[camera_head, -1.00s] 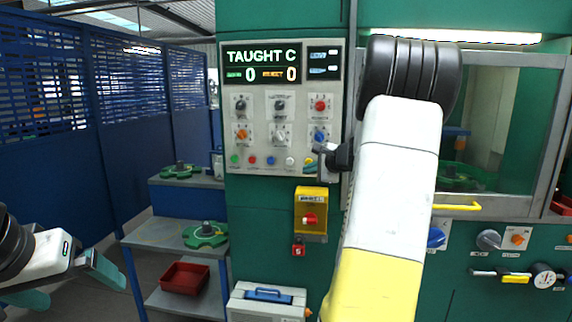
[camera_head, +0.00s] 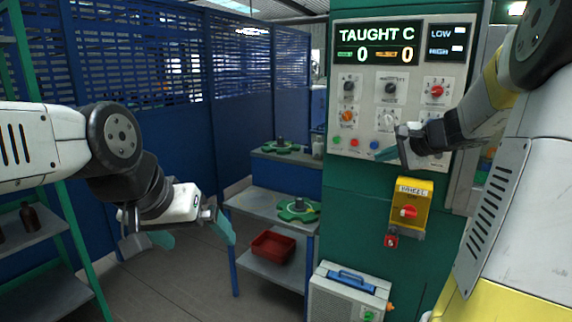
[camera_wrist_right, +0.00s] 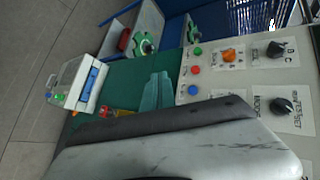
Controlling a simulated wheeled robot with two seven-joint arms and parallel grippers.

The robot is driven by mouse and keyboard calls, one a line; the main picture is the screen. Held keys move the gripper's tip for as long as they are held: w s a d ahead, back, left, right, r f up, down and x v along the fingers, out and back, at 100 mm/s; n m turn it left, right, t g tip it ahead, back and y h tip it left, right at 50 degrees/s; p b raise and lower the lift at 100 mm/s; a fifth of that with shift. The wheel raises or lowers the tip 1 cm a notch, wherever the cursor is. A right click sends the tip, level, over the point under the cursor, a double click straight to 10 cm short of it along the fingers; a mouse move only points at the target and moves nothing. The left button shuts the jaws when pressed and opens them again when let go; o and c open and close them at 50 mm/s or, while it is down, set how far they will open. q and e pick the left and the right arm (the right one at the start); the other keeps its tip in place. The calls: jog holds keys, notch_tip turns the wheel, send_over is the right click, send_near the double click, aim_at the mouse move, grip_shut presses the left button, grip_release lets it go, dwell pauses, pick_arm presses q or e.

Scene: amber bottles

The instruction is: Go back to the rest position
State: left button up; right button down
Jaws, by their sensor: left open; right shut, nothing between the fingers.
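My left gripper (camera_head: 194,238) is open and empty, with its teal fingers spread in the air left of the shelf unit in the head view. My right gripper (camera_head: 386,154) is shut and empty. It is in front of the lower part of the control panel (camera_head: 398,140), whose display reads "TAUGHT C" with two zeros. In the right wrist view, the closed teal fingers (camera_wrist_right: 157,92) appear beside the panel's green, red and blue buttons. I cannot tell whether they touch the panel.
A stepped stand (camera_head: 255,203) holds green fixtures and a red bin (camera_head: 273,247). A yellow switch box (camera_head: 409,205) is below the panel, above a grey case (camera_head: 345,298). A rack with brown bottles (camera_head: 30,217) stands at far left. Open floor lies between rack and stand.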

jog(key=s+a+n+g+y, duration=0.1)
jog(key=s+a+n+g, duration=0.1)
jog(key=s+a+n, duration=0.6)
jog(key=s+a+f+n+g+h, duration=0.1)
jog(key=s+a+f+n, duration=0.1)
jog(key=s, duration=0.8)
jog(key=s+a+f+n+g+h, duration=0.1)
jog(key=s+a+n, duration=0.3)
jog(key=s, duration=0.6)
jog(key=shift+s+a+f+n+g+h, duration=0.15)
jog(key=shift+a+f+n+g+h, duration=0.3)
jog(key=shift+f+n, duration=0.3)
